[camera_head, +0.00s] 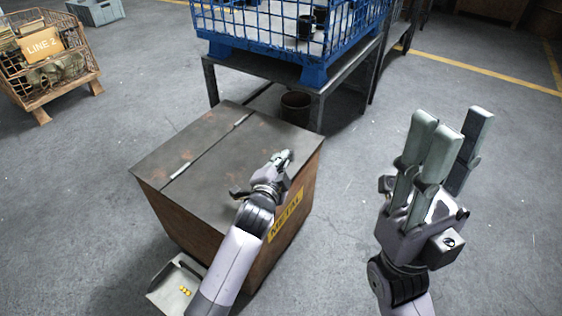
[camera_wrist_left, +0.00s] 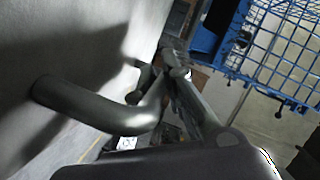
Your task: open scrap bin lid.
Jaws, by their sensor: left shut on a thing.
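The scrap bin (camera_head: 290,240) is a rusty brown box with a yellow METAL label on its front. Its dark grey lid (camera_head: 215,165) lies flat and closed on top, with a hinge line across it. My left gripper (camera_head: 281,159) is over the front right part of the lid. In the left wrist view its fingers are closed around a bent metal bar, the lid handle (camera_wrist_left: 100,108). In the head view the handle is mostly hidden by the gripper. My right gripper (camera_head: 450,135) is raised at the right, open and empty, apart from the bin.
A blue wire crate (camera_head: 270,40) stands on a dark metal table behind the bin, with a bucket (camera_head: 295,107) below. A LINE 2 wire crate (camera_head: 45,60) is at the far left. Floor at right is clear.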

